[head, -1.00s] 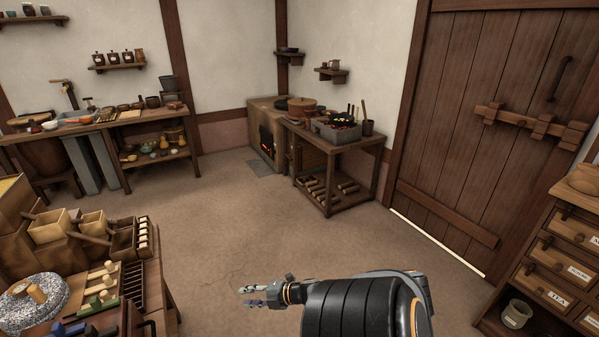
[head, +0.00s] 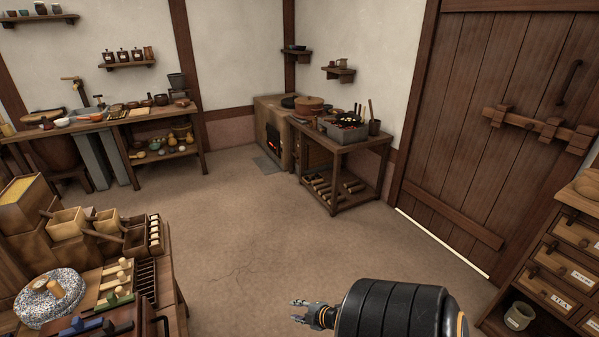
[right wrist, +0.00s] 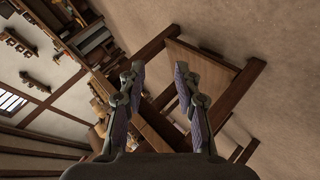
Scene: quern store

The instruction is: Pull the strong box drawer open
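I cannot pick out a strong box with certainty. A wooden cabinet (head: 521,263) with labelled drawers stands at the right edge of the head view. Its visible drawer fronts, one marked TEA (head: 550,291), look shut. My right gripper (head: 299,311) is low in the head view, over the floor and well left of that cabinet. In the right wrist view my right gripper (right wrist: 159,68) has its fingers apart with nothing between them. My left gripper is not in view.
A bench with a round speckled stone quern (head: 30,312) and wooden boxes is at lower left. A side table (head: 367,152) with a brazier stands by the stove (head: 281,143). A barred plank door (head: 450,120) is at right. The middle floor (head: 240,220) is clear.

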